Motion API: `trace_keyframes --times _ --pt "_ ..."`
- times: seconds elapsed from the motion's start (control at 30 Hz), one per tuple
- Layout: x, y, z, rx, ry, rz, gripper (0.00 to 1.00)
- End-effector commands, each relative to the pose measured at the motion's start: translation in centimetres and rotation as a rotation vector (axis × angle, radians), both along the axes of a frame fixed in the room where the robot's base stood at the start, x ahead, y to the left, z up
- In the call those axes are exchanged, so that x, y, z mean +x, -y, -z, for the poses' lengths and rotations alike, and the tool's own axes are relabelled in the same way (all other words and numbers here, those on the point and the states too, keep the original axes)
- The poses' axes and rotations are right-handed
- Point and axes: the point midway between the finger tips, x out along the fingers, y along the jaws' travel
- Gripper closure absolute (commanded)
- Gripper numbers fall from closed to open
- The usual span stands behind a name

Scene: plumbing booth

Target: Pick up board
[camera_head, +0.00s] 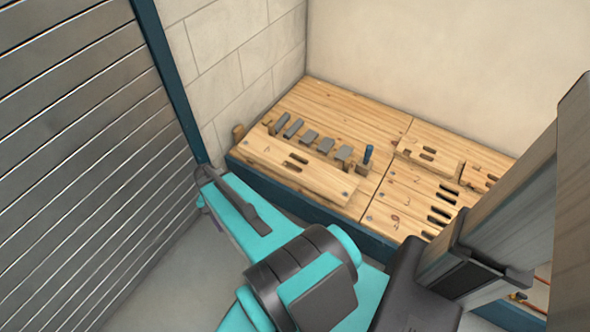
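A light wooden board (287,165) with two dark slots in its middle lies along the front edge of the left wooden bench section, in the head view. A second, smaller slotted board (428,156) lies farther right, on the right section. I cannot tell which of them the task means. My teal and dark arm crosses the lower middle, and its visible far end is left of and in front of the first board, apart from it in the picture. I see no gripper fingers.
A slatted shutter (85,160) closes off the left side. Walls stand behind the bench. A dark blue rail (257,176) runs along its front. The bench's rear left is bare.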

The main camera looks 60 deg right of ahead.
Motion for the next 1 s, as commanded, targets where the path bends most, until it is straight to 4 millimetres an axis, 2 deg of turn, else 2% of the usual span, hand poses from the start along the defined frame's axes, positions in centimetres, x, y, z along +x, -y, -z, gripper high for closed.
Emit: trace_keyframes --times 0.03,0.2,0.47,0.77,1.0 --pt "0.9 1.9 0.8 -0.015 0.010 0.083 0.61" --pt "2.7 7.4 0.7 -0.062 0.028 0.358 0.61" --pt "3.9 16.4 -0.1 -0.119 0.053 0.778 0.61" --pt "2.6 27.5 -1.7 -0.166 0.076 1.267 0.61" --pt "-0.5 36.2 -3.7 -0.184 0.089 1.655 0.61"
